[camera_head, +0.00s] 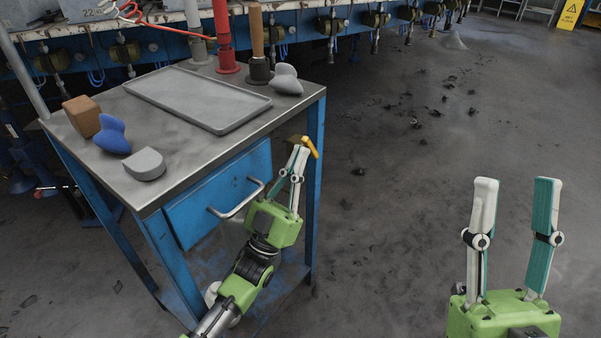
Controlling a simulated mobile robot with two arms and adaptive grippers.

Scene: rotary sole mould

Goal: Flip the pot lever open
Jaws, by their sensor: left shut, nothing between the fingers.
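A small yellow lever (311,147) with a dark brownish piece at its left end shows by the table's right edge. Its lower end points down and to the right. My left gripper (299,149) is shut and empty, with its fingertips right at the lever. I cannot tell whether they touch it. The fingertips hide part of the dark piece, and no pot body is clear there. My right gripper (517,182) is open and empty over the floor at the right, well apart from the table and the lever.
The blue table (190,168) carries a grey tray (180,76), a brown block (82,108), blue and grey shaped pieces, a red post (224,45) and a dark pot (259,71) holding a wooden handle. A drawer handle (237,205) sticks out at the front. The floor at right is open.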

